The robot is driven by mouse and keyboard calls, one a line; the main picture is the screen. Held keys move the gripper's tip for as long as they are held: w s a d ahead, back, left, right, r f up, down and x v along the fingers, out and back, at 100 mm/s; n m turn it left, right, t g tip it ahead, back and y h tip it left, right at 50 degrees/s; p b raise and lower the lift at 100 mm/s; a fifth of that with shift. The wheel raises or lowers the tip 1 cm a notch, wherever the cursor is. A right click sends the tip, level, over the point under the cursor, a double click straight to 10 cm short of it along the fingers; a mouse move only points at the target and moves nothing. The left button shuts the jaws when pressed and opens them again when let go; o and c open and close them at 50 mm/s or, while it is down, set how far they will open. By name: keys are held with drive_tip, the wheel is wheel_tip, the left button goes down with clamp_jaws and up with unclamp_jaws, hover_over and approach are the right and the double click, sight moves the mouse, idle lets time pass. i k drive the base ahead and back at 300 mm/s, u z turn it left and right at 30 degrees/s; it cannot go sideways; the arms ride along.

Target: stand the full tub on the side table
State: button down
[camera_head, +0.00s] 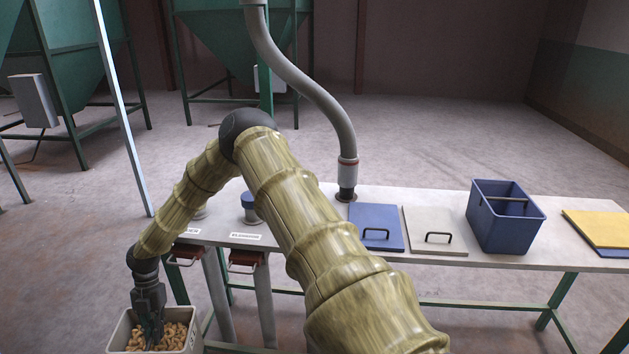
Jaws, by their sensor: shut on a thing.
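A light grey tub (193,340) filled with tan, curved nuts (175,336) is at the bottom left, cut off by the picture's lower edge. My gripper (152,337) points down into the tub's middle and is shut on it. The exact grip point is hidden among the fingers and nuts. What is under the tub is out of view. I cannot make out a separate side table.
A grey hose (318,88) comes down to the bench. Red-handled chutes (246,258) hang at its front left. Green hoppers (232,35) stand behind.

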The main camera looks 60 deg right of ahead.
sight(548, 236)
drive_tip(key=u, duration=0.05)
drive_tip(key=k, duration=1.35)
drive_tip(key=z, duration=2)
